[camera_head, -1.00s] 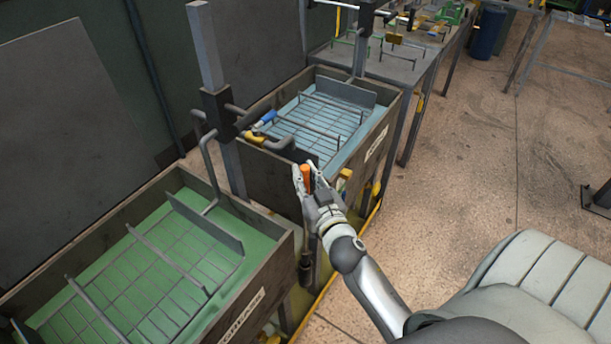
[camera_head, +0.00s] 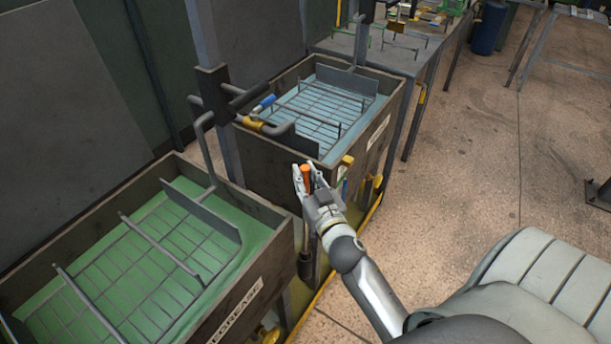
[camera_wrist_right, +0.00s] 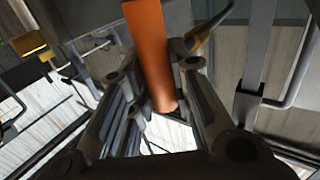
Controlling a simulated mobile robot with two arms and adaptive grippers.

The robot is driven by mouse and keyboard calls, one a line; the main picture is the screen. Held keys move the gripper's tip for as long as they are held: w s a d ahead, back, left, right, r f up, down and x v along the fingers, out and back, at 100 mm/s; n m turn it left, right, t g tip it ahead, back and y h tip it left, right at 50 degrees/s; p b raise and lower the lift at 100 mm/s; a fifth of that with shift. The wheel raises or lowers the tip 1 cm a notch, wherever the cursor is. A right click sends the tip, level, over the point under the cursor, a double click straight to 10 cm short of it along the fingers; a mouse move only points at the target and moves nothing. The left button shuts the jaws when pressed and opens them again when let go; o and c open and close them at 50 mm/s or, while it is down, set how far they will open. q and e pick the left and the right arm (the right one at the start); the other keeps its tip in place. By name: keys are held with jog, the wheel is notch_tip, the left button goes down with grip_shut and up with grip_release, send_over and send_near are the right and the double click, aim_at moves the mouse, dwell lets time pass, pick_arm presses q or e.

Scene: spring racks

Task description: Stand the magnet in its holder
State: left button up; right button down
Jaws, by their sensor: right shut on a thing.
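The magnet shows as an orange handle (camera_head: 305,171) upright between the fingers of my right gripper (camera_head: 309,182), which is shut on it. In the right wrist view the orange handle (camera_wrist_right: 150,55) runs between the two fingers. Below the hand a thin shaft leads down to a dark cylinder (camera_head: 306,265) beside the tanks. I cannot tell whether that cylinder is the holder or the magnet's lower end, nor whether the magnet is seated. My left gripper is not in view.
A green-lined tank (camera_head: 262,212) stands at the left and a blue-lined tank (camera_head: 392,115) behind it, both with wire racks. A post with pipes and a yellow-and-blue valve handle (camera_head: 264,104) rises between them. Concrete floor (camera_head: 470,160) is open at the right.

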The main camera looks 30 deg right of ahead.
jog(key=shift+f+b, duration=1.85)
jog(key=shift+f, duration=0.65)
jog(key=shift+f+b, duration=2.2)
jog(key=shift+f, duration=0.2)
jog(key=c, duration=1.4)
grip_release()
jog(key=shift+r, duration=0.1)
jog(key=shift+o, duration=0.8)
jog(key=v, duration=0.7)
jog(key=shift+s, duration=0.3)
